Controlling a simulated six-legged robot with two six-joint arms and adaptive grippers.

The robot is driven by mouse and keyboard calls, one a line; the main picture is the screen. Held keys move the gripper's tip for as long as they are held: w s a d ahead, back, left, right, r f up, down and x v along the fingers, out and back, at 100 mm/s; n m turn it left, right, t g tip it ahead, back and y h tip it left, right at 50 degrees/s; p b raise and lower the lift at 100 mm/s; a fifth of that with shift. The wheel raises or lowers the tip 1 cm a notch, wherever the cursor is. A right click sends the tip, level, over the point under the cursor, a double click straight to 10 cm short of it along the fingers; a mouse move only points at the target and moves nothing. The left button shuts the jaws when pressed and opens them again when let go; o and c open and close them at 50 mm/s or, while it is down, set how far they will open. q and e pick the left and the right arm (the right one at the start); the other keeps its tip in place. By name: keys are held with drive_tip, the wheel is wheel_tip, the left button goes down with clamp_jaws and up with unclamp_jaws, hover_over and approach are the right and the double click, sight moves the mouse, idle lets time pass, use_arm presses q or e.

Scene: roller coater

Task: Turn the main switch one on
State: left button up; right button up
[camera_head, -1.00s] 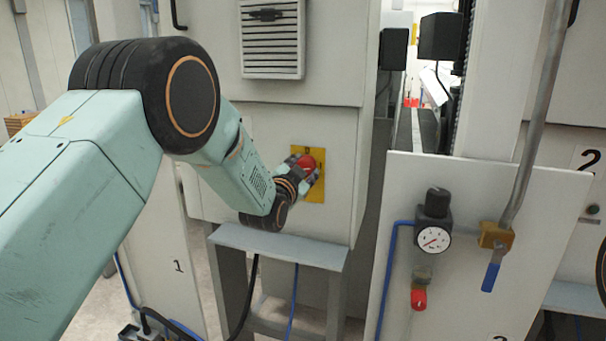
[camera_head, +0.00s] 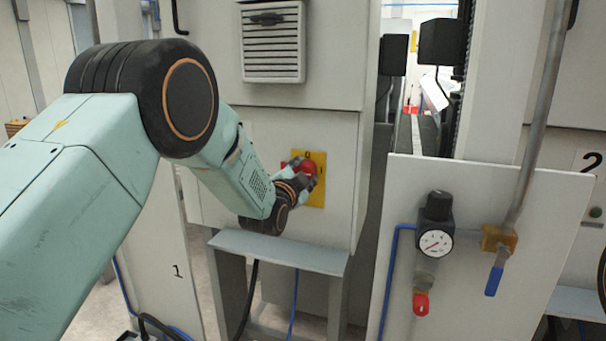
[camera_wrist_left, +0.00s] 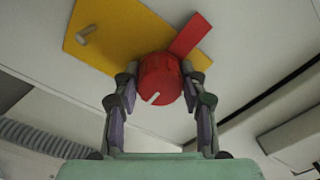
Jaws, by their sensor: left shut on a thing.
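The main switch is a round red knob (camera_head: 308,168) on a yellow plate (camera_head: 314,195), mounted on the front of the light grey cabinet. In the left wrist view the red knob (camera_wrist_left: 160,82) has a short white mark on its face, and a flat red bar (camera_wrist_left: 191,35) sticks out to the upper right over the yellow plate (camera_wrist_left: 105,28). My left gripper (camera_wrist_left: 163,88) has one finger on each side of the knob and is shut on it. In the head view the left gripper (camera_head: 303,178) partly covers the knob. My right gripper is not in view.
A grey ledge (camera_head: 280,249) stands below the switch. To the right, a white panel carries a pressure gauge (camera_head: 435,242) and a blue-handled valve (camera_head: 494,280). A vent grille (camera_head: 272,48) is above the switch. Blue and black cables hang below.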

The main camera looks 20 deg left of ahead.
use_arm(q)
drive_tip(key=o, duration=0.9)
drive_tip(key=shift+w+d+r, duration=0.1)
drive_tip(key=shift+r, duration=0.3)
drive_tip(key=shift+c, duration=0.2)
drive_tip(key=shift+o, duration=1.4)
drive_tip(key=shift+f, duration=0.15)
drive_tip(key=shift+f, duration=0.1)
drive_tip(key=shift+s, duration=0.2)
drive_tip(key=s, duration=1.2)
drive_tip(key=shift+a, duration=0.25)
drive_tip(key=shift+w, duration=0.1)
